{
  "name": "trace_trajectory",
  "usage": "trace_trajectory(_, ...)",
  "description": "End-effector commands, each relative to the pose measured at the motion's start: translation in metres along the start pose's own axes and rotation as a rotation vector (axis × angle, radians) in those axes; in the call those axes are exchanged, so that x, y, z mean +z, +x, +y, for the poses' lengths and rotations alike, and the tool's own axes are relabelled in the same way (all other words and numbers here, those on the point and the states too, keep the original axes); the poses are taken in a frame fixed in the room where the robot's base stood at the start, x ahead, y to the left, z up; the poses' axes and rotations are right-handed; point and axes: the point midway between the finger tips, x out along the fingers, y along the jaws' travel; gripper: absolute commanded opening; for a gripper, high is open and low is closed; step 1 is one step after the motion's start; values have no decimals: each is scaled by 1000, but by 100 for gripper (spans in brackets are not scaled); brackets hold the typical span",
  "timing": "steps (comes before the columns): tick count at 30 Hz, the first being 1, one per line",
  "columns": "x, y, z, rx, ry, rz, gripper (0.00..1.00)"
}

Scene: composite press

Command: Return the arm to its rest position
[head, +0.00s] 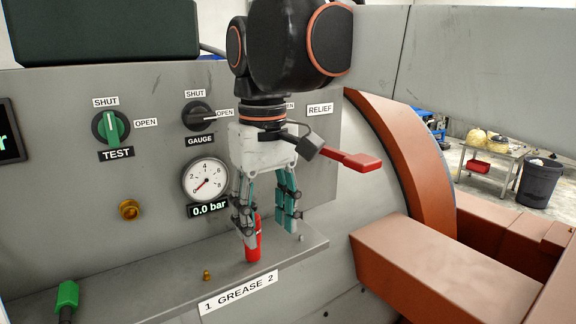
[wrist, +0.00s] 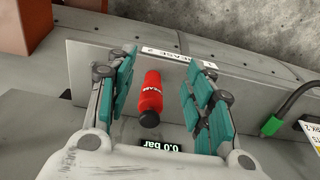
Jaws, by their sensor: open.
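My gripper (head: 267,230) hangs fingers down in front of the grey panel, above the narrow shelf. It is open, with its teal-padded fingers spread apart. A red grease cartridge (head: 253,243) stands on the shelf, partly hidden behind the left finger in the head view. In the wrist view the red cartridge (wrist: 150,95) lies between the two spread fingers (wrist: 160,95), with gaps on both sides. The upper arm and wrist hide part of the panel, including most of the relief valve's body.
The panel carries a green test knob (head: 111,127), a black gauge knob (head: 199,116), a dial (head: 206,181) reading 0.0 bar and a red lever (head: 347,158). A green-tipped hose (head: 67,296) is at the lower left. Orange press parts (head: 440,270) stand at the right.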

Motion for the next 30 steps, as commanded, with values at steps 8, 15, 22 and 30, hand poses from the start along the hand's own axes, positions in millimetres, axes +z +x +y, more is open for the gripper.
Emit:
trace_trajectory(8,8,27,12,3,32,31,48)
trace_trajectory(15,20,64,29,8,77,77,48)
trace_trajectory(22,40,127,55,19,150,151,48)
trace_trajectory(30,84,249,98,54,290,297,48)
